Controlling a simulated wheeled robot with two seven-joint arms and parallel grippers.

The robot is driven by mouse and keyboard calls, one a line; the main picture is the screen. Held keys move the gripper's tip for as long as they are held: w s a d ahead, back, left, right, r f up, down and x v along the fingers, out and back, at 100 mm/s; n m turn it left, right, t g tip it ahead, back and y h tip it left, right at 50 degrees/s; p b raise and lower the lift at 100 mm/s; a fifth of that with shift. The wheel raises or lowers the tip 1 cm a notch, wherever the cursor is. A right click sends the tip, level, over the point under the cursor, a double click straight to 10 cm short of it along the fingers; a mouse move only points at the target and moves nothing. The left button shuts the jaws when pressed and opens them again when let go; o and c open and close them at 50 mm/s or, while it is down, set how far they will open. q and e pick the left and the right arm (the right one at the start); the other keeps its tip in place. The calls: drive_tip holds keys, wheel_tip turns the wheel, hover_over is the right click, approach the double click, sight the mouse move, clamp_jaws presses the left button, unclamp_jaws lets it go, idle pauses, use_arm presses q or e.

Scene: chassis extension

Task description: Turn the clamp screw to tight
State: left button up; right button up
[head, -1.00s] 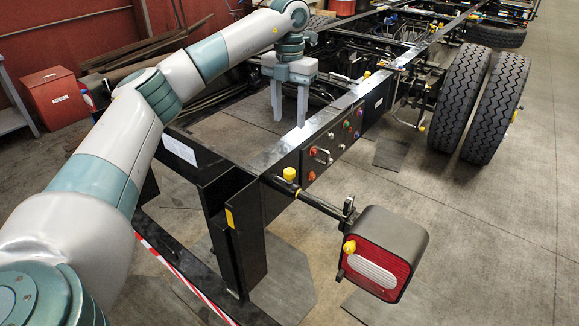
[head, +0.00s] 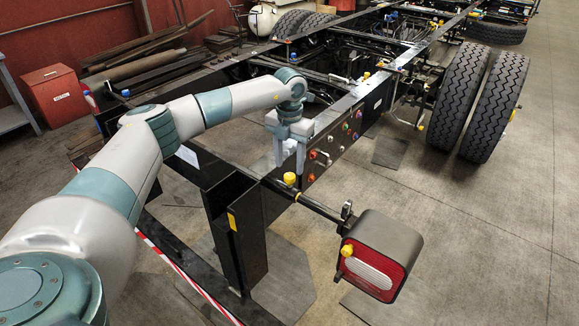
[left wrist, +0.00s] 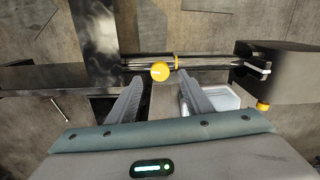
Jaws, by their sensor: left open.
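A yellow knob (head: 289,178), which looks like the clamp screw, stands on the black lamp tube (head: 318,207) close to the frame rail. It also shows in the left wrist view (left wrist: 160,71), just beyond the fingertips and centred between them. My left gripper (head: 289,166) points down with its two grey fingers apart and empty. In the head view its fingertips end just above the knob. In the left wrist view the open fingers (left wrist: 160,80) lie either side of the knob's line, without visible contact. My right gripper is in no view.
A red tail lamp (head: 383,252) with a second yellow knob (head: 348,248) sits at the tube's outer end. The black chassis rail (head: 330,122) runs behind my gripper, with coloured fittings on its side. Twin tyres (head: 475,103) stand at right; the floor between is open.

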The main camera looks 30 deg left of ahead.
sight(290, 175)
use_arm(q)
drive_tip(key=shift+f+p, duration=0.5)
drive_tip(key=shift+f, duration=1.45)
drive_tip(key=c, duration=1.1)
